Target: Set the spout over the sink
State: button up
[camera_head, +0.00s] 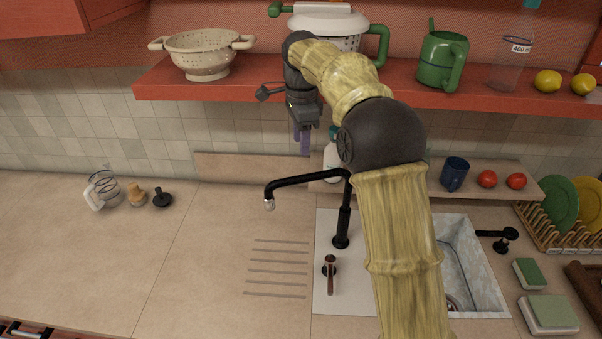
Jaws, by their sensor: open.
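The black spout (305,181) rises from a post on the light panel left of the sink and reaches to the left. Its tip hangs over the counter beside the grooved drain lines, away from the basin. The sink (472,262) is a grey basin at the right, its left part hidden by my arm. My gripper (304,150) points down with purple fingers apart, above and behind the spout near the wall. It holds nothing that I can see.
A red shelf (290,90) with a colander (203,54) and green watering can (442,60) runs above. The left counter (120,250) is mostly clear.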

aim_at(301, 176)
notch_tip(301, 176, down, 11)
jog(key=shift+w+f+p, duration=0.15)
jog(key=shift+p, duration=1.05)
grip_shut()
